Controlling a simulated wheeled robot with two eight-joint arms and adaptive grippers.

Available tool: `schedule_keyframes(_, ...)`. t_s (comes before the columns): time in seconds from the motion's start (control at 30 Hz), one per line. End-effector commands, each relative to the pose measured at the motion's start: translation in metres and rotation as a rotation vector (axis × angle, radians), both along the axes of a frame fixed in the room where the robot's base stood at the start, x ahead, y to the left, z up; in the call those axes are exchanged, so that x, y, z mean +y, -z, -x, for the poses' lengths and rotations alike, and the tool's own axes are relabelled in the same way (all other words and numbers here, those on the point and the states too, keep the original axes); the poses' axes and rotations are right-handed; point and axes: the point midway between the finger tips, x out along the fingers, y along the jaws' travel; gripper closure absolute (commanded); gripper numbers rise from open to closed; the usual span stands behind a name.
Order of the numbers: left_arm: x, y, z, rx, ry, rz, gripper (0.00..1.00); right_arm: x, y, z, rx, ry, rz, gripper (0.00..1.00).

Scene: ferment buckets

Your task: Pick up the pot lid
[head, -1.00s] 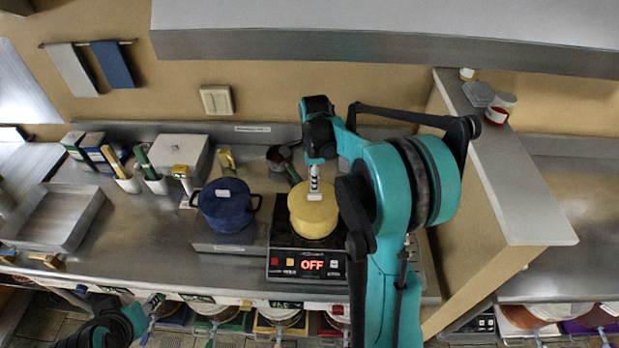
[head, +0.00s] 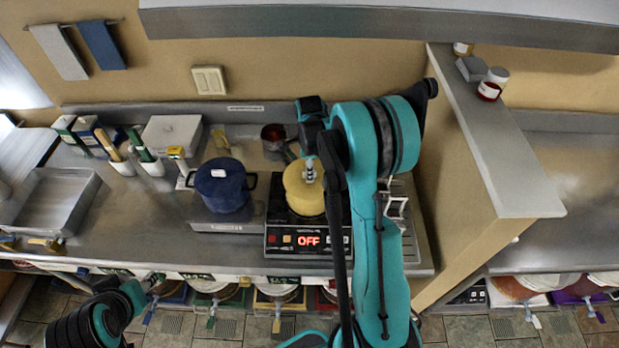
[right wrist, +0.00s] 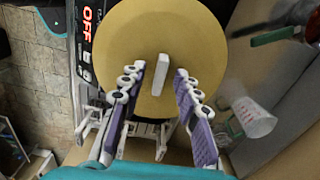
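A yellow pot (head: 304,199) stands on a black cooker (head: 310,242) whose display reads OFF. Its flat yellow lid (right wrist: 130,60) fills much of the right wrist view and has a white bar handle (right wrist: 159,90). My right gripper (right wrist: 160,73) is open over the lid, its purple-padded fingers on either side of the handle with gaps to it. In the head view my right gripper (head: 310,168) is above the pot and partly hides the lid. My left gripper (head: 152,282) is low at the left, away from the pots, too small to read.
A dark blue lidded pot (head: 222,187) stands just left of the cooker. A small saucepan (head: 275,138) sits behind. A metal tray (head: 47,205), utensil cups and a white box (head: 172,134) are farther left. A partition wall (head: 490,140) rises at the right.

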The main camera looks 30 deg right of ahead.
Motion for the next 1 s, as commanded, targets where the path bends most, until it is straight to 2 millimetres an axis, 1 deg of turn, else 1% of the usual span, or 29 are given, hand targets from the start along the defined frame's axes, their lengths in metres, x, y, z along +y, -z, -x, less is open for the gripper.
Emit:
schedule_keyframes(0.03,0.000,0.000,0.000,0.000,0.000,0.000,0.60,0.000,0.000,0.000,0.000,0.000,0.000,0.85)
schedule_keyframes(0.1,0.000,0.000,0.000,0.000,0.000,0.000,0.60,0.000,0.000,0.000,0.000,0.000,0.000,1.00)
schedule_keyframes(0.47,0.000,0.000,0.000,0.000,0.000,0.000,0.60,0.000,-0.001,0.000,0.000,0.000,0.000,1.00)
schedule_keyframes(0.57,0.000,0.000,0.000,0.000,0.000,0.000,0.60,0.000,-0.004,0.000,0.000,0.000,0.000,1.00)
schedule_keyframes(0.67,0.000,0.000,0.000,0.000,0.000,0.000,0.60,0.000,-0.011,0.000,0.000,0.000,0.000,1.00)
schedule_keyframes(0.73,0.000,0.001,0.000,0.000,0.000,0.000,0.60,0.000,-0.019,0.000,0.000,0.000,0.000,1.00)
schedule_keyframes(0.87,0.000,0.002,0.000,0.000,0.000,0.000,0.60,0.000,-0.043,0.001,0.000,0.000,0.000,1.00)
schedule_keyframes(1.0,0.000,0.003,0.000,0.000,0.000,0.000,0.60,-0.007,-0.058,0.029,0.000,0.003,0.000,1.00)
